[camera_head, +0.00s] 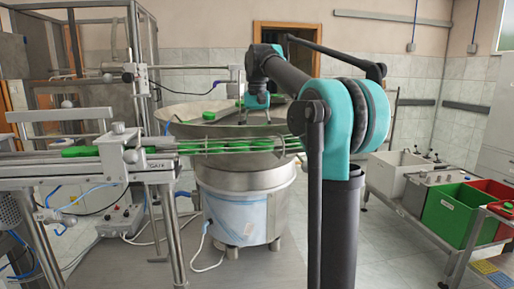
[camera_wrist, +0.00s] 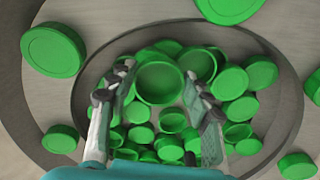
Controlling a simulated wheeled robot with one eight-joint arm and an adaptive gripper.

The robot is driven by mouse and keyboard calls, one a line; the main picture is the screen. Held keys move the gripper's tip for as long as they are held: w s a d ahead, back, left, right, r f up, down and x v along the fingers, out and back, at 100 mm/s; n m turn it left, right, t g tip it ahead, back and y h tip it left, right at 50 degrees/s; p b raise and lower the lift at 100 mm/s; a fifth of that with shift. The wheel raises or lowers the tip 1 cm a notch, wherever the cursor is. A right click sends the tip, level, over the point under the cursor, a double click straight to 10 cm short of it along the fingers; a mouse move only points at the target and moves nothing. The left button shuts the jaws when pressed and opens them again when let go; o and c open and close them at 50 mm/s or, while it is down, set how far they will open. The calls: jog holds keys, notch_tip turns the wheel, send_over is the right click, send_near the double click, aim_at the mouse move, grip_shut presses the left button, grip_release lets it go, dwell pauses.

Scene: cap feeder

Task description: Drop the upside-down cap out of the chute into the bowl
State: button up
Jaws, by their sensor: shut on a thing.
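My gripper (camera_head: 256,118) is over the large metal feeder bowl (camera_head: 190,131), behind the chute in the head view. In the wrist view my gripper (camera_wrist: 157,85) is shut on a green cap (camera_wrist: 158,83), which shows its hollow side between the fingertips. Beneath it, a heap of green caps (camera_wrist: 172,120) lies in the bowl (camera_wrist: 285,125). The chute (camera_head: 235,146) runs along the front of the bowl as metal rails, with several green caps (camera_head: 80,151) in it. The held cap is not clear in the head view.
Clamps and a post (camera_head: 125,150) stand over the chute at the left. A metal frame (camera_head: 140,60) rises behind it. Green and red bins (camera_head: 455,215) stand at the right. Loose caps (camera_wrist: 52,50) lie around the heap on the bowl floor.

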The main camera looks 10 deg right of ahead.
jog(key=shift+f, duration=2)
jog(key=o, duration=0.8)
jog(key=shift+f, duration=0.1)
notch_tip(320, 180, up, 12)
jog(key=shift+r, duration=0.15)
